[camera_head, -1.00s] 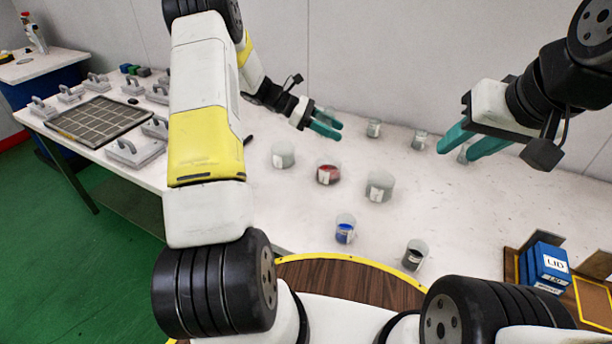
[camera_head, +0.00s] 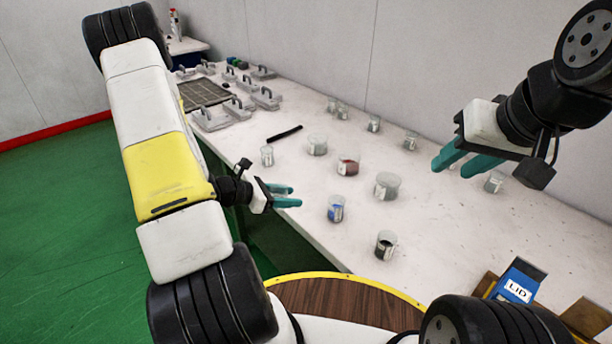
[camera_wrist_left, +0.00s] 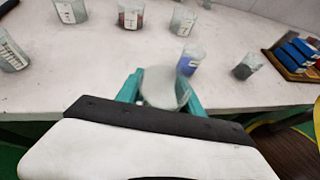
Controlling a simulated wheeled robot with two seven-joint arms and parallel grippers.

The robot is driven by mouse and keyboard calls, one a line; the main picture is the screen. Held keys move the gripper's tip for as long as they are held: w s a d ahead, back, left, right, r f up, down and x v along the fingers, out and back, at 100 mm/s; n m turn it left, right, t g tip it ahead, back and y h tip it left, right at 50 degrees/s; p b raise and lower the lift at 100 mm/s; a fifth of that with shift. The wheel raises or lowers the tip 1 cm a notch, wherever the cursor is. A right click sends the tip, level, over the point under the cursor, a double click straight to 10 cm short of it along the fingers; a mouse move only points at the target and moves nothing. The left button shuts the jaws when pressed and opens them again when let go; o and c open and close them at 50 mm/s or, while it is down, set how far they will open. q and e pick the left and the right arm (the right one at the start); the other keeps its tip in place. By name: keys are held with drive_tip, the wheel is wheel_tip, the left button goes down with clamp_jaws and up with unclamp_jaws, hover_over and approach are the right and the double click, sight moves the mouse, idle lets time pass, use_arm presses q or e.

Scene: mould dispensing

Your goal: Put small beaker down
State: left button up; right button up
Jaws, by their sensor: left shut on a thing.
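My left gripper (camera_head: 288,196) is at the table's near left edge in the head view. In the left wrist view its teal fingers (camera_wrist_left: 160,92) are shut on a small clear beaker (camera_wrist_left: 160,86), which looks empty. The held beaker is hard to make out in the head view. A beaker with blue contents (camera_head: 336,209) stands on the table to the right of the left gripper, and shows just beyond the held beaker in the left wrist view (camera_wrist_left: 189,63). My right gripper (camera_head: 467,162) is open and empty above the table's right part.
Beakers with red (camera_head: 348,165) and dark (camera_head: 386,246) contents and a larger clear beaker (camera_head: 387,186) stand mid-table. Several small beakers (camera_head: 374,124) stand along the wall. A black stick (camera_head: 285,133) lies behind. A blue LID box (camera_head: 515,282) is at the right.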

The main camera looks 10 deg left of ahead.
use_arm(q)
hover_over(305, 185)
drive_tip(key=shift+w+f, duration=0.15)
drive_tip(key=shift+f, duration=2.3)
drive_tip(key=shift+f, duration=0.15)
drive_tip(key=o, duration=1.4)
